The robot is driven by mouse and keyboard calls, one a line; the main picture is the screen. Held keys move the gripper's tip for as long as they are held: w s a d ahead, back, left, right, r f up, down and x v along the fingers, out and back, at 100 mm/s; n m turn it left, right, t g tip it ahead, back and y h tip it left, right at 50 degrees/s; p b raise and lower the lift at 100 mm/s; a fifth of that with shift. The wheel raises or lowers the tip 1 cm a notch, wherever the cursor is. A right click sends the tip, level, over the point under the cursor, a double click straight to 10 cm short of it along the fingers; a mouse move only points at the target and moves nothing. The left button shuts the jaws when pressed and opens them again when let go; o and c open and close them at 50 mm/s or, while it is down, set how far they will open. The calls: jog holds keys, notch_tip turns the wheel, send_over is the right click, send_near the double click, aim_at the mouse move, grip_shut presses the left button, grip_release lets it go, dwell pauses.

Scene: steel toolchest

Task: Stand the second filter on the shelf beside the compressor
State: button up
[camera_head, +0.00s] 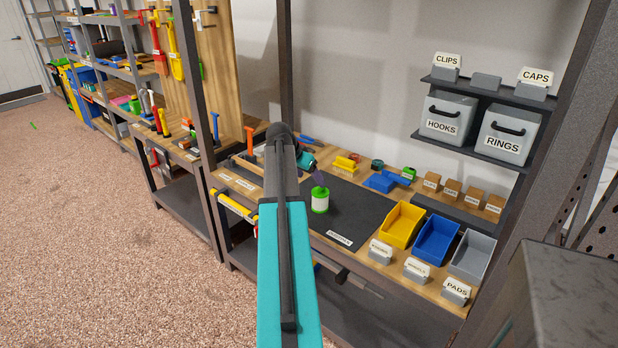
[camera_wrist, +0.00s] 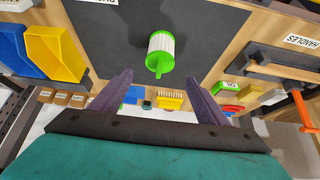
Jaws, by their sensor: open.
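One filter, a white ribbed cylinder with green ends (camera_head: 320,204), stands on the dark mat (camera_head: 352,215) of the workbench. In the wrist view the filter (camera_wrist: 161,46) shows beyond the purple fingers, its green nozzle end towards me. My gripper (camera_wrist: 158,78) is open, with nothing between its fingers. In the head view my gripper (camera_head: 319,180) is just above and behind the filter, partly hidden by my arm. I cannot make out another filter or a compressor in these views.
Yellow (camera_head: 402,224), blue (camera_head: 437,242) and grey (camera_head: 473,255) bins stand right of the mat. A yellow brush (camera_head: 346,163) and blue parts (camera_head: 380,182) lie behind it. Grey HOOKS and RINGS boxes sit on a wall shelf (camera_head: 465,148). Dark rack posts (camera_head: 210,120) frame the bench.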

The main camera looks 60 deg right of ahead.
dwell(0.3)
